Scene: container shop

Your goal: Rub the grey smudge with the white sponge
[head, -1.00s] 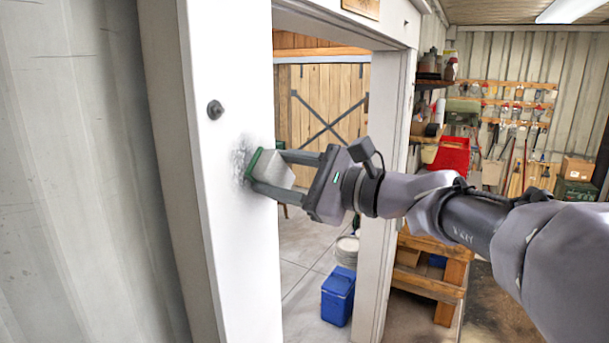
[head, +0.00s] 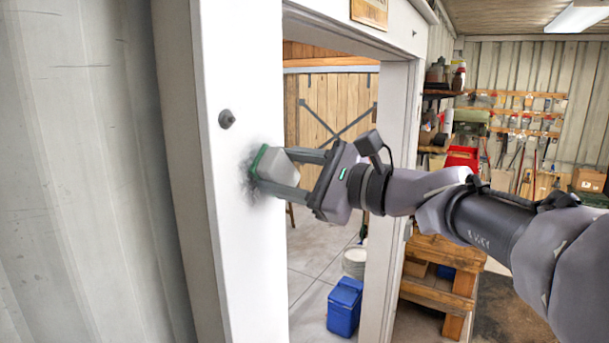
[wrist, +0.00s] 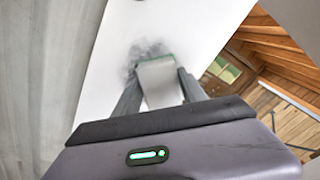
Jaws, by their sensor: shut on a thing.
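My gripper (head: 290,172) is shut on the white sponge (head: 279,167), which has a green pad on its far face. The green face is against the white door post (head: 235,250), over the grey smudge (head: 248,178). The smudge shows to the left of the sponge and a little below it; the sponge hides the rest. In the wrist view the sponge (wrist: 160,82) sits between the two fingers, and the smudge (wrist: 146,49) shows beyond and to the left of its green edge.
A dark round knob (head: 227,118) sticks out of the post above the smudge. An open doorway lies to the right of the post, with a blue cooler (head: 344,307) and a white bucket (head: 354,262) on the floor.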

